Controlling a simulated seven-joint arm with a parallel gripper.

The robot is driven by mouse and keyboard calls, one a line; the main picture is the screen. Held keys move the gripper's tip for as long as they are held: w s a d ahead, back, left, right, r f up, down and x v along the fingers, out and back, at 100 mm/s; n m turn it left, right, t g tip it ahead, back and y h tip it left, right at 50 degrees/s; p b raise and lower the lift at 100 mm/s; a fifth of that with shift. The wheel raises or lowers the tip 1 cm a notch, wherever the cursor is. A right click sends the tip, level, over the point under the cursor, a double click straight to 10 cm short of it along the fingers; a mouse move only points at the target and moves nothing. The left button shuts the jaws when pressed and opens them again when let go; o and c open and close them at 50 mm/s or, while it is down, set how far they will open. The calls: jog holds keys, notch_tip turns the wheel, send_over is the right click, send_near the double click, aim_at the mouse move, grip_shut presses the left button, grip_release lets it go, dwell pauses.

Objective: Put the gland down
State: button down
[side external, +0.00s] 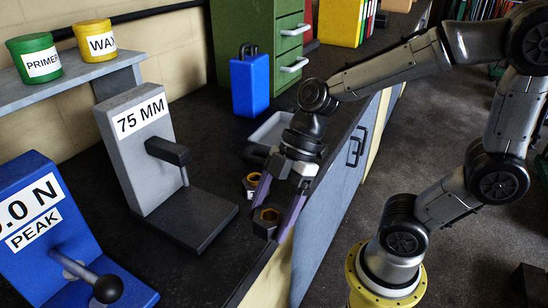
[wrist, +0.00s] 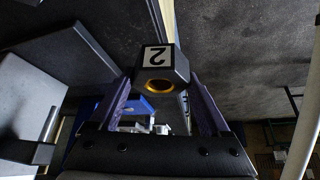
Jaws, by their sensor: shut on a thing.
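The gland (side external: 267,221) is a dark hexagonal piece with an orange-gold bore. In the wrist view the gland (wrist: 163,70) shows a white label with a 2, upside down. My gripper (side external: 271,218) has its two purple fingers on either side of it and is shut on it. The gland is at the front edge of the dark bench top (side external: 215,262). I cannot tell whether it touches the bench or hangs just above it.
A second dark piece with an orange bore (side external: 251,182) sits on the bench behind. A grey 75 MM stand (side external: 137,155) and a blue PEAK gauge (side external: 38,235) stand to the left.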

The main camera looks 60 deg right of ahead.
jog(key=w+d+r+m+t+h, duration=0.2)
jog(key=w+d+r+m, duration=0.1)
jog(key=d+m, duration=0.3)
jog(key=w+d+r+m+t+h, duration=0.2)
jog(key=w+d+m, duration=0.2)
jog(key=d, duration=0.4)
jog(key=s+d+r+m+h, duration=0.1)
jog(key=s+d+r+m, duration=0.15)
jog(key=d, duration=0.45)
jog(key=s+d+r+m+h, duration=0.1)
jog(key=d+m+h, duration=0.1)
jog(key=d+m, duration=0.35)
jog(key=n, duration=0.2)
send_near(281, 137)
jog(key=shift+w+f, duration=0.1)
jog(key=shift+w, duration=0.8)
jog(key=shift+w+d+f, duration=0.2)
jog(key=shift+w+f, duration=0.1)
jog(key=shift+f, duration=0.05)
jog(key=shift+w+d+f, duration=0.1)
jog(key=shift+w+f, duration=0.05)
jog(key=shift+f, duration=0.8)
jog(key=shift+w+d+f, duration=0.1)
jog(key=shift+w+f, duration=0.05)
jog(key=shift+f, duration=0.85)
jog(key=shift+f, duration=0.15)
